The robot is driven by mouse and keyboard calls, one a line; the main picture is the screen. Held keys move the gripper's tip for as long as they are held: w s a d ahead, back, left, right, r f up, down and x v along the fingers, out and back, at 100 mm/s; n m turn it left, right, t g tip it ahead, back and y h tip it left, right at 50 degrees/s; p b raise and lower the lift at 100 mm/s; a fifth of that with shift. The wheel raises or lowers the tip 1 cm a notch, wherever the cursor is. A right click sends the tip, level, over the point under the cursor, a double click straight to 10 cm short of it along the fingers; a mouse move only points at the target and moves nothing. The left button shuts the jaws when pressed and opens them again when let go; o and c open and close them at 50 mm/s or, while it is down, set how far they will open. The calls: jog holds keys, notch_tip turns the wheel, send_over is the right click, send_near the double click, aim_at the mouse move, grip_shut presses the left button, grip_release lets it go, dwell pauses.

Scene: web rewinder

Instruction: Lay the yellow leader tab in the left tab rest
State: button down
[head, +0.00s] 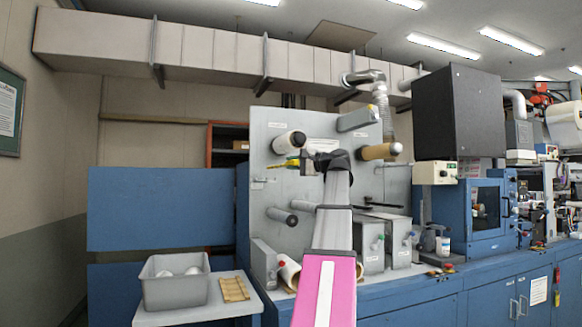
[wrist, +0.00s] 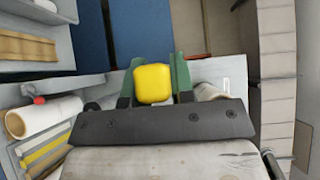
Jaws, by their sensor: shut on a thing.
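My gripper (head: 297,162) is raised in front of the grey machine panel (head: 290,135), with its jaws pointing left. In the wrist view its green fingers (wrist: 153,82) are shut on the yellow leader tab (wrist: 153,84), which shows as a rounded yellow block. The tab also shows in the head view (head: 283,164), just below the upper left white roll. A small bracket (head: 262,183) on the panel's left side, lower and left of the tab, may be the left tab rest; it is too small to tell. The tab is apart from it.
A white-ended roll (head: 289,142) sticks out close above the gripper, and a brown roll (head: 378,152) is to the right. A grey roller (head: 281,216) projects below. A grey bin (head: 174,290) and a wooden rack (head: 234,289) stand on a side shelf at lower left.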

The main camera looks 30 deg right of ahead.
jog(key=shift+w+d, duration=0.8)
jog(key=shift+w, duration=2.35)
jog(key=shift+w+d, duration=0.75)
jog(key=shift+w, duration=2.35)
jog(key=shift+w+d, duration=0.8)
jog(key=shift+w, duration=2.35)
jog(key=shift+w+f, duration=0.1)
jog(key=shift+f, duration=2.2)
jog(key=c, duration=0.9)
grip_release()
jog(key=v, duration=1.1)
jog(key=shift+a, duration=0.15)
